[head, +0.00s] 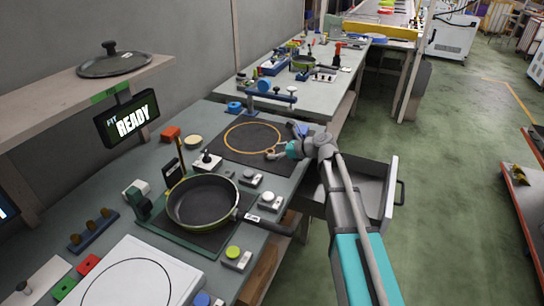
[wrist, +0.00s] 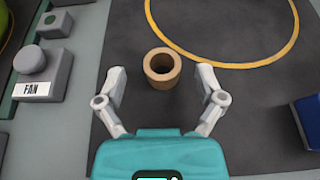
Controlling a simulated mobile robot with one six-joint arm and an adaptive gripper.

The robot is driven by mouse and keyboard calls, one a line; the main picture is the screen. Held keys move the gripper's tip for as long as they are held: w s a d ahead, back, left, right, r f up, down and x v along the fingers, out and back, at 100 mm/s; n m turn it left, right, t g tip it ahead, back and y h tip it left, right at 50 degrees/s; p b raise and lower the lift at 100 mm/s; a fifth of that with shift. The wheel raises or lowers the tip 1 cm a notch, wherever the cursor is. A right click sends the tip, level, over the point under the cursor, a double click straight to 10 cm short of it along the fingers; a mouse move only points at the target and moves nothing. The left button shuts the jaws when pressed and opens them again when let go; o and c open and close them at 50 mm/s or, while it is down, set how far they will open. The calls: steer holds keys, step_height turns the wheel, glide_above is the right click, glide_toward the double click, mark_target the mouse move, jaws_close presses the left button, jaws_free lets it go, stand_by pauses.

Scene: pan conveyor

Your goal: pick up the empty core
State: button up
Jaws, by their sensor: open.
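The empty core is a short brown cardboard ring (wrist: 162,68), seen from above in the wrist view with its hollow middle showing. My gripper (wrist: 165,80) is open, with one finger on each side of the core and a gap to each. In the head view my gripper (head: 272,153) is over the dark mat, and the core (head: 270,151) is small and partly hard to make out between the fingers.
A box marked FAN (wrist: 42,75) stands left of the mat, and a blue block (wrist: 308,120) lies to the right. In the head view a frying pan (head: 203,200) stands nearer on the bench. An open drawer (head: 375,185) juts out on the right.

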steer(key=shift+b+x, duration=0.35)
steer(key=shift+x, duration=0.8)
steer(key=shift+c, duration=0.3)
steer(key=c, duration=0.8)
